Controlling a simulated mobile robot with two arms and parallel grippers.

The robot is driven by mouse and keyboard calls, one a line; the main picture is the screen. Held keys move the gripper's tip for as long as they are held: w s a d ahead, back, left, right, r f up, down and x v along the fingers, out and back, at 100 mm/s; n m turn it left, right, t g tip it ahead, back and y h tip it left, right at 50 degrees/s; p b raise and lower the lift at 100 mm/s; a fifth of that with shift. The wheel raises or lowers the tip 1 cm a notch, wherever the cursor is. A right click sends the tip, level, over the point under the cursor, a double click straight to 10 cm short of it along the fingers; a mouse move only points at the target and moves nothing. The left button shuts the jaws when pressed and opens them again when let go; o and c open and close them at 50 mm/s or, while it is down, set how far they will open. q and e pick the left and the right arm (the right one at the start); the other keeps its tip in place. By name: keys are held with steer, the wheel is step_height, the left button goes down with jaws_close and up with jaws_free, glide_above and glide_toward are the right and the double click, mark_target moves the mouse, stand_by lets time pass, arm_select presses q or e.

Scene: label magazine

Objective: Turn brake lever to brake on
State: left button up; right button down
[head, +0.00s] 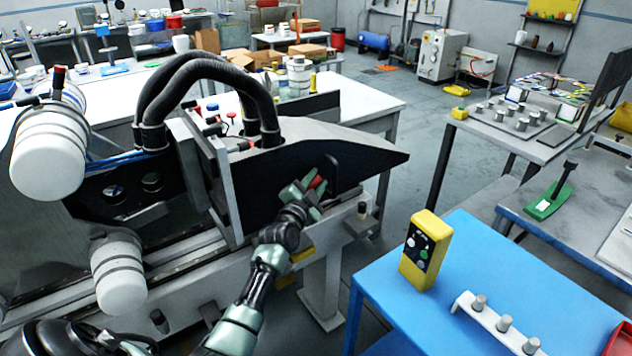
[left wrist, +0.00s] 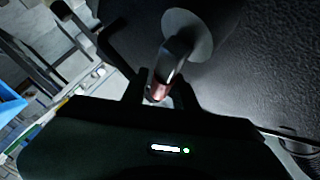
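The brake lever (head: 318,182) has a red grip and sits on the dark side plate of the machine. In the left wrist view the lever (left wrist: 175,62) comes off a round grey disc (left wrist: 188,34) and ends in a reddish tip. My left gripper (head: 308,192) is at the lever, its fingers on either side of the red grip. In the left wrist view the left gripper (left wrist: 157,97) has its fingers apart with the tip between them; firm contact does not show. My right gripper is not in view.
The machine's wedge-shaped dark plate (head: 350,150) points right. A blue table (head: 480,290) stands at the front right with a yellow button box (head: 425,248) and a white peg rack (head: 497,325). Open floor (head: 410,130) lies behind.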

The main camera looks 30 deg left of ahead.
arm_select(q)
jaws_close()
stand_by(1.4)
